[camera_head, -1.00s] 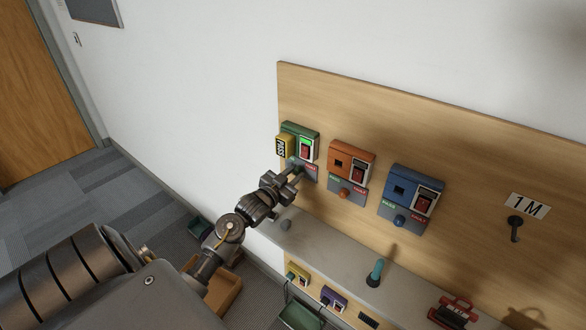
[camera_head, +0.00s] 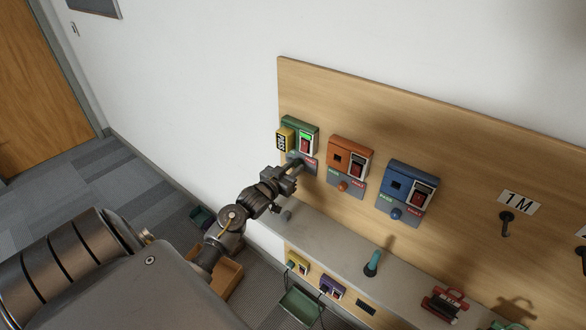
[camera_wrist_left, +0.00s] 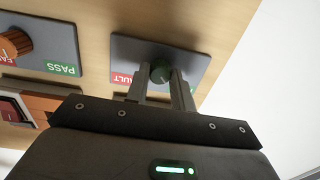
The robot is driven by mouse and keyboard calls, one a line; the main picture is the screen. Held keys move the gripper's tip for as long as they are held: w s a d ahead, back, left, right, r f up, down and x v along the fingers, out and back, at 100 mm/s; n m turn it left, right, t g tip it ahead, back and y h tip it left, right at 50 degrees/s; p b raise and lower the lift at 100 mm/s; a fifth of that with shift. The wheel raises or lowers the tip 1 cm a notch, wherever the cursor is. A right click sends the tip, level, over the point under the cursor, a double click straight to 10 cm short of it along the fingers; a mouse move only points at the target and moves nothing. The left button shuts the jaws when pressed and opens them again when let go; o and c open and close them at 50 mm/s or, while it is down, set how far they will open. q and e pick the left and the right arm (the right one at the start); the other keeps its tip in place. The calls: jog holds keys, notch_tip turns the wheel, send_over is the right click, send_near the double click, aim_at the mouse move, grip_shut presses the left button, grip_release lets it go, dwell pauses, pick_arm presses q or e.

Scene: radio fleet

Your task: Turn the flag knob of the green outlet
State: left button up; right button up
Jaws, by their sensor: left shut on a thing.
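The green outlet (camera_head: 314,127) is at the left end of the wooden wall board, with a red switch and a yellow block (camera_head: 284,139) on its left side. Below it is a grey plate (camera_head: 311,168) with a red FAULT label. My left gripper (camera_head: 295,168) is at this plate and hides the knob in the head view. My right gripper is not in view.
An orange outlet (camera_head: 348,153) with an orange knob (camera_head: 343,186) and a blue outlet (camera_head: 410,184) with a blue knob (camera_head: 396,213) are to the right. A grey shelf (camera_head: 330,244) below bears a teal handle (camera_head: 373,262) and a red object (camera_head: 443,303).

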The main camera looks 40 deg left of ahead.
pick_arm(q)
jog(key=o, duration=1)
jog(key=s+b, duration=0.2)
jog(key=s, duration=0.8)
jog(key=shift+s+d+r, duration=0.2)
jog(key=shift+s+d, duration=0.15)
jog(key=shift+s, duration=0.05)
